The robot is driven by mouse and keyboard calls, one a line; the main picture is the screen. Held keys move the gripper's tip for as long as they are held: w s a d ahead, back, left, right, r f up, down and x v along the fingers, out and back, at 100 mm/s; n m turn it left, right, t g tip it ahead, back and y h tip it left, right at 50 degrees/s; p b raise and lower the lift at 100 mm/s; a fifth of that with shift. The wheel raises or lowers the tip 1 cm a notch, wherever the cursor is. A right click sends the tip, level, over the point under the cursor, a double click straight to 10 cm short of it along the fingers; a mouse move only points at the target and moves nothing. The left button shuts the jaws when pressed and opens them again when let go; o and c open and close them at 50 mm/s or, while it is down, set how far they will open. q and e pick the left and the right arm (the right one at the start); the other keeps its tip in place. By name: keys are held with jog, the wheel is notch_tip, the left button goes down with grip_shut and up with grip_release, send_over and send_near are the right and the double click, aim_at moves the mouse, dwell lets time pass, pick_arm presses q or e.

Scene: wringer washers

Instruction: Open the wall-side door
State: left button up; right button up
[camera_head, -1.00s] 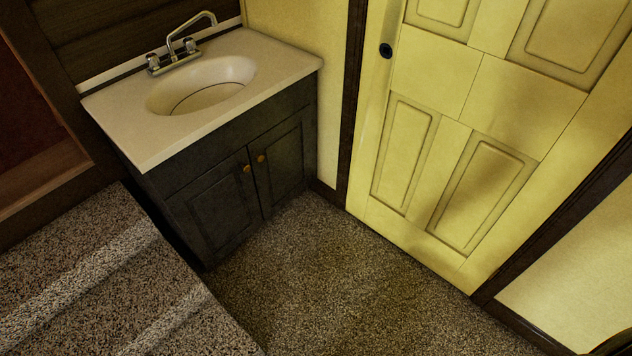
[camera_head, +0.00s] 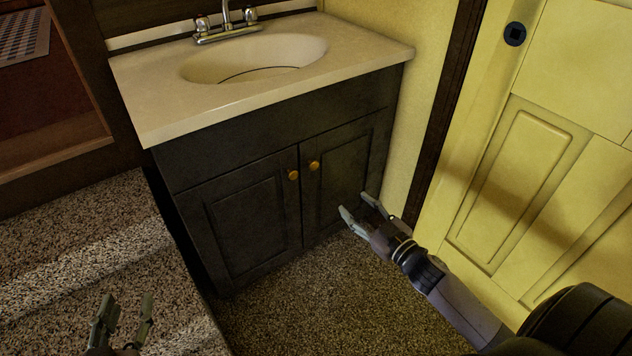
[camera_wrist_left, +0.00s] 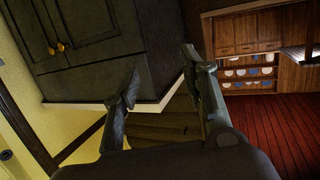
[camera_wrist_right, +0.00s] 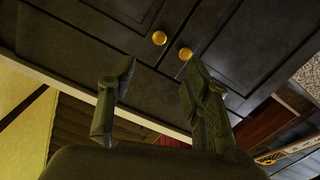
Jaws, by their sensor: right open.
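The dark vanity cabinet under the sink has two shut doors. The wall-side door (camera_head: 350,170) is the right one, next to the yellow wall, with a round brass knob (camera_head: 314,165) at its upper left. The other door (camera_head: 250,225) has its own brass knob (camera_head: 293,175). My right gripper (camera_head: 356,204) is open and empty in front of the lower part of the wall-side door, below and right of its knob. Both knobs show beyond its fingers in the right wrist view (camera_wrist_right: 158,63).
The pale countertop (camera_head: 150,110) with basin and faucet (camera_head: 225,20) overhangs the doors. A yellow panelled door (camera_head: 520,180) stands at right. Carpeted floor (camera_head: 300,310) in front of the cabinet is clear.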

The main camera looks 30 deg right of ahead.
jog(key=b, duration=0.2)
send_near(314, 166)
jog(key=w, duration=0.3)
jog(key=w+b, duration=0.1)
jog(key=w, duration=0.1)
jog(key=w+b, duration=0.1)
jog(key=w, duration=0.2)
jog(key=shift+w+a+f, duration=0.1)
jog(key=shift+a, duration=0.25)
jog(key=shift+w+a, duration=0.1)
jog(key=shift+w, duration=0.4)
pick_arm(q)
jog(key=s+r+t+h, duration=0.2)
jog(key=r+t, duration=0.3)
jog(key=r, duration=0.4)
jog(key=s+d+r+t+h, duration=0.1)
jog(key=s+r+t+h, duration=0.1)
jog(key=r+t, duration=0.4)
notch_tip(314, 166, up, 3)
jog(key=shift+s+f, duration=0.1)
jog(key=shift+s, duration=0.5)
pick_arm(e)
grip_shut()
